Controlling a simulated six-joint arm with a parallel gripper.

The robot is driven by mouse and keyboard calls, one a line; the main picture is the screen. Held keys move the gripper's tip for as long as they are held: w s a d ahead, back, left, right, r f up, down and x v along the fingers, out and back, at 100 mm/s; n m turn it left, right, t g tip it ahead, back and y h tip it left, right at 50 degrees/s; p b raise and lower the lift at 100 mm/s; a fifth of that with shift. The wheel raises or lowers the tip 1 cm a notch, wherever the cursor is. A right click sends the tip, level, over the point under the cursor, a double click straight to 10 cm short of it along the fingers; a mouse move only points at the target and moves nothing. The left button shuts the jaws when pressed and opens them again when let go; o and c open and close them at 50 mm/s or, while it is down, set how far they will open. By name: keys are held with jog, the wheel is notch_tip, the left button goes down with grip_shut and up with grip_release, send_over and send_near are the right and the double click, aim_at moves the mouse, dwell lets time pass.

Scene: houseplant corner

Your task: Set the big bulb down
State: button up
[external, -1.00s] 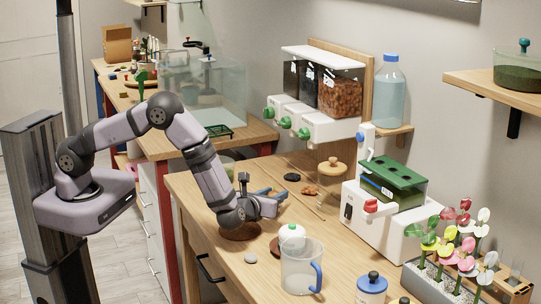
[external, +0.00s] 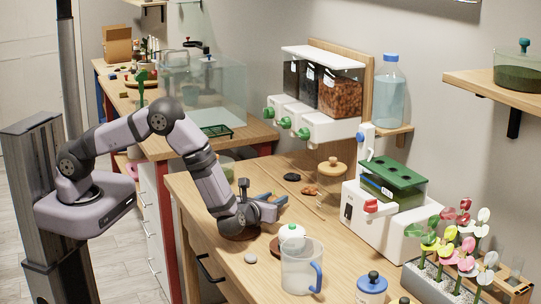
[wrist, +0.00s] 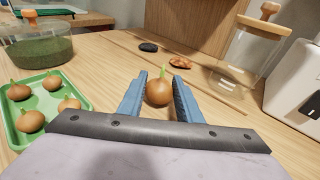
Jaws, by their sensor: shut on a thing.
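In the wrist view a round orange-brown bulb (wrist: 158,93) with a green shoot sits between the two blue fingers of my gripper (wrist: 163,82), which is shut on it. The bulb is upright. It is at or just above the wooden bench top; I cannot tell whether it touches. In the external view my gripper (external: 272,199) is low over the bench, and the bulb is not clearly visible there. A green tray (wrist: 56,130) with several smaller bulbs lies left of my gripper in the wrist view.
A glass bowl of green material (wrist: 38,48) stands at the far left, and a wooden-lidded jar (wrist: 246,52) at the right. A dark stone (wrist: 148,47) and a reddish-brown piece (wrist: 181,63) lie ahead. In the external view a clear jug (external: 301,268) stands in front of my gripper.

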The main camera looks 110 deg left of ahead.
jog(key=shift+f+b, duration=0.3)
jog(key=shift+f, duration=0.05)
jog(key=o, duration=1.1)
jog(key=shift+b+v, duration=0.95)
jog(key=shift+v, duration=2.7)
